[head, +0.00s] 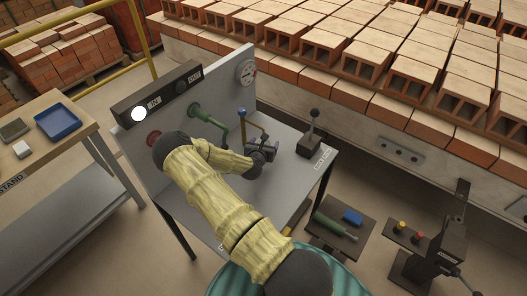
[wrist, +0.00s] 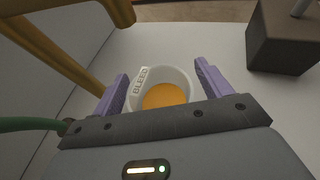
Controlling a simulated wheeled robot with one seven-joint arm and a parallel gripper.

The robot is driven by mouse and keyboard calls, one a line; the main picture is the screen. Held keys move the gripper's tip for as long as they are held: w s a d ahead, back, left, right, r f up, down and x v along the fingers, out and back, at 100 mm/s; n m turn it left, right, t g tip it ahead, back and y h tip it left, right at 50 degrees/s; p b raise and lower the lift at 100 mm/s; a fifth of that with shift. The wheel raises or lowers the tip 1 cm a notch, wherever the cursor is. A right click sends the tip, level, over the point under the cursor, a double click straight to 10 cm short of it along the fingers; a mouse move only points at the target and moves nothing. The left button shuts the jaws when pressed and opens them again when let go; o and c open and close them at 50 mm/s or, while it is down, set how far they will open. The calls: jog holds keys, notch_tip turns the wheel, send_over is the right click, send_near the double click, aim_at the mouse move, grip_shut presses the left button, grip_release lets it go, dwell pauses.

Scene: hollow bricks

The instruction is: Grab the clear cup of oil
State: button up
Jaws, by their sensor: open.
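A pale, whitish cup (wrist: 178,77) with amber-orange oil (wrist: 165,96) inside stands on a light grey surface in the wrist view. A label reading "BLEED" is on or beside its left rim. My gripper (wrist: 163,88) is open, with one purple finger to the left of the cup and the other to the right. I cannot tell whether either finger touches the cup; the gripper body hides its near side. In the head view my gripper (head: 262,155) is over the grey metal stand (head: 279,200), and the cup cannot be made out there.
A dark block with a lever (head: 312,140) stands right of my gripper. A yellow-brown bent pipe (head: 240,122) and a green pipe (head: 208,118) are close on the left and behind. The upright panel (head: 215,85) bears a gauge (head: 246,72). Stacked bricks (head: 400,55) lie beyond.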

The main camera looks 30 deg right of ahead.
jog(key=shift+c, duration=0.3)
jog(key=c, duration=1.2)
jog(key=shift+o, duration=0.2)
jog(key=shift+r, duration=0.2)
jog(key=shift+r, duration=0.3)
notch_tip(320, 180, up, 2)
jog(key=shift+r+b, duration=0.1)
jog(key=shift+b, duration=0.5)
jog(key=s+a+b, duration=0.1)
jog(key=s+a, duration=0.3)
jog(key=s+a+b, duration=0.1)
jog(key=s+a, duration=0.3)
jog(key=a, duration=0.1)
jog(key=s+a+b, duration=0.1)
jog(key=s+a, duration=0.3)
jog(key=shift+a+r+b, duration=0.2)
jog(key=shift+a+b, duration=0.05)
jog(key=shift+b, duration=0.15)
